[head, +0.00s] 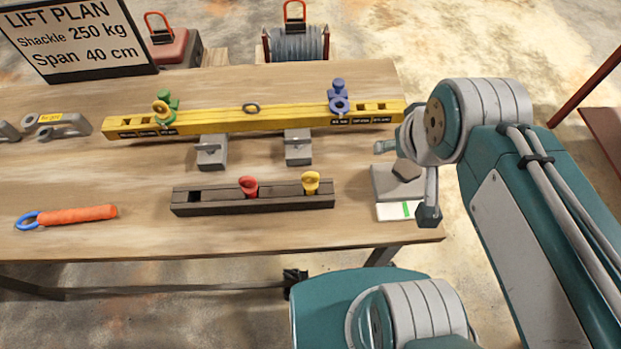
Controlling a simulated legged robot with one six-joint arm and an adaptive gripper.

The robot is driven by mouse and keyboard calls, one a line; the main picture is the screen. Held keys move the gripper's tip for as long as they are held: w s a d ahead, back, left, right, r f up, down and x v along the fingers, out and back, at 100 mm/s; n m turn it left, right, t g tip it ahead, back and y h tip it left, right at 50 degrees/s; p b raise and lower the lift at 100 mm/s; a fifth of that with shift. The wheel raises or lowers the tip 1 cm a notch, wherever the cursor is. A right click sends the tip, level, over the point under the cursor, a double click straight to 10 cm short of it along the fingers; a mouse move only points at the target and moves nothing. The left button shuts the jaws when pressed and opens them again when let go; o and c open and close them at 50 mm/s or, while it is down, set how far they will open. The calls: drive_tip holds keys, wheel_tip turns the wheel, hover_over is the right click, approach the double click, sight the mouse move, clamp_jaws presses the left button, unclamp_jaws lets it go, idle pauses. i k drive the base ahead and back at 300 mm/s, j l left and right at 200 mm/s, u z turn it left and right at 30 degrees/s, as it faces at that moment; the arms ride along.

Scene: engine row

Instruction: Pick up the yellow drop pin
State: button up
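The yellow drop pin (311,183) stands upright in the right end of a dark slotted holder (215,206) on the wooden bench. Its round yellow head shows above the holder, and its shank is hidden inside. A red pin (248,186) stands in the same holder, left of the yellow one. The square slot at the holder's left end is empty. My arm rises at the right of the view and bends above the bench's right edge. Nothing touches the yellow pin.
A yellow lifting beam (225,122) lies behind the holder on two grey supports, with a green shackle (165,108) and a blue shackle (339,97). An orange-handled tool (75,215) lies at left. A grey block (388,185) sits at right. Bench in front of the holder is clear.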

sight(309, 180)
drive_tip(key=k+j, duration=0.35)
drive_tip(key=j, duration=0.9)
drive_tip(key=i+z, duration=0.05)
drive_tip(key=i, duration=0.05)
